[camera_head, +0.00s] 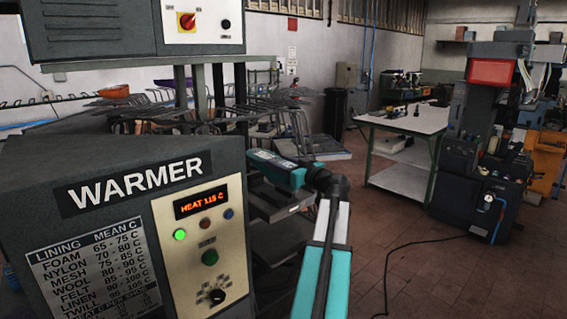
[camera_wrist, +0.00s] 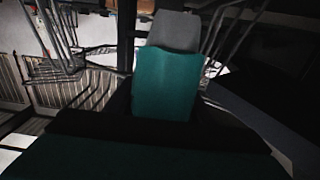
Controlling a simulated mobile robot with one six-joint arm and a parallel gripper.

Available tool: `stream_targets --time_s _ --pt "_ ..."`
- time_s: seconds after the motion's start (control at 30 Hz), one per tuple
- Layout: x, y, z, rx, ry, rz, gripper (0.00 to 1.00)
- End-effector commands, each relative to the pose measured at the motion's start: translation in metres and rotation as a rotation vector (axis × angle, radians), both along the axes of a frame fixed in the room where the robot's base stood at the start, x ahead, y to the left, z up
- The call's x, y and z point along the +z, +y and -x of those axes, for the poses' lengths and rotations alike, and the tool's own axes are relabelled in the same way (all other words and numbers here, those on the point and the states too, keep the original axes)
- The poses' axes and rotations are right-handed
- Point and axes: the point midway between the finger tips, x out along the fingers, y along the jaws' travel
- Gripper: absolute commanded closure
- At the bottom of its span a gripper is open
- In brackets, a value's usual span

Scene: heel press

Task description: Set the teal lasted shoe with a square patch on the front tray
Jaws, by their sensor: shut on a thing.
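A teal piece (camera_head: 278,170), which looks like the teal lasted shoe, lies at the end of my arm, right of the warmer in the head view. In the wrist view the shoe (camera_wrist: 166,82) is a teal shape with a grey part at its far end. My gripper (camera_head: 308,177) is shut on it; the fingertips are hard to make out. The shoe is held in the air in front of dark machine parts. No square patch can be made out. I cannot tell which surface is the front tray.
The grey warmer (camera_head: 95,235) with a lit panel stands close at the left. Wire racks (camera_head: 190,108) are behind it. A white-topped table (camera_head: 415,120) and a dark machine (camera_head: 480,150) stand at the right. A cable (camera_head: 400,250) lies on open brown floor.

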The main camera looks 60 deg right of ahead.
Motion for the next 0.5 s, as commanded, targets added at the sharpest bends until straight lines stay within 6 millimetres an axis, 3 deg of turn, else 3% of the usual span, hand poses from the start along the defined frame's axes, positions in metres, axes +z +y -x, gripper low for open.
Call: stream_targets --time_s 0.5 --pt "0.0 -0.009 -0.027 0.001 -0.003 -0.001 0.98"
